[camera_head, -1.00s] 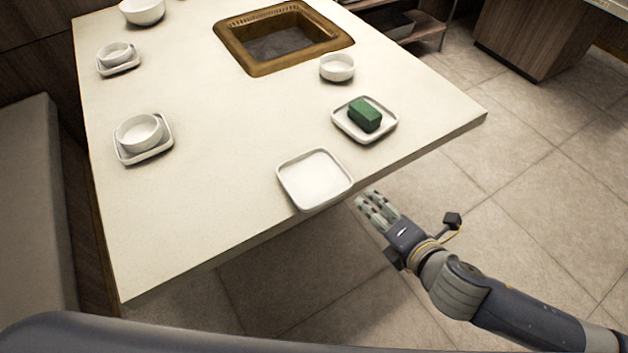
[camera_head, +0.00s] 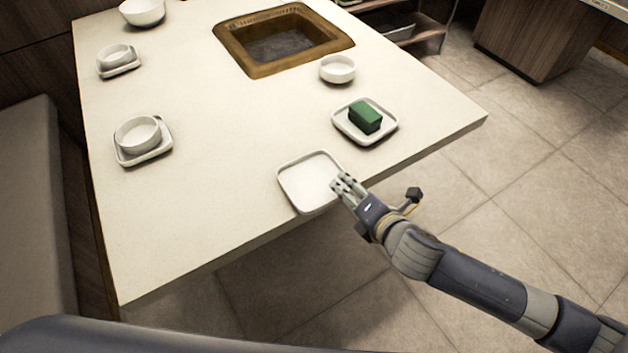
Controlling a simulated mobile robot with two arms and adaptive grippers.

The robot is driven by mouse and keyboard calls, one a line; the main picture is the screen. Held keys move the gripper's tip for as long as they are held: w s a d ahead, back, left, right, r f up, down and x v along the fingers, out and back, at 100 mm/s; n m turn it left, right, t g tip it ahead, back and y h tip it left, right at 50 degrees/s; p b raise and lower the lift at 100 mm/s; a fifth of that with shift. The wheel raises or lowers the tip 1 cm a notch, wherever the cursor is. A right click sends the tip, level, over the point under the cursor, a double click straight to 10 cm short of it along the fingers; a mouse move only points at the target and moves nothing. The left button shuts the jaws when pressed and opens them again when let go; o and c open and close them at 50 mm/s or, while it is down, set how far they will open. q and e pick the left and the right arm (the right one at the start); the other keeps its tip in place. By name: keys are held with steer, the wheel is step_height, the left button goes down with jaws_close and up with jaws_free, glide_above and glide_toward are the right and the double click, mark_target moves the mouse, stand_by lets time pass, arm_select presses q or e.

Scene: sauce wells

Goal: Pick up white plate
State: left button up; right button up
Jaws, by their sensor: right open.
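An empty, square white plate (camera_head: 306,181) with rounded corners lies at the front edge of the cream table. My right gripper (camera_head: 340,183) comes in from the right and is open. Its fingertips overlap the plate's right rim in the picture and cover part of that side. I cannot tell whether they touch the rim. My left gripper is not in view.
A second white plate (camera_head: 384,134) holding a green block (camera_head: 366,117) lies just behind and to the right. A white bowl (camera_head: 337,69) stands behind it. Stacked bowls on plates (camera_head: 140,134) are at left. A brown-framed well (camera_head: 262,69) is sunk in the table (camera_head: 222,182).

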steer(key=shift+w+a, duration=0.1)
steer(key=shift+w, duration=0.05)
jaws_close()
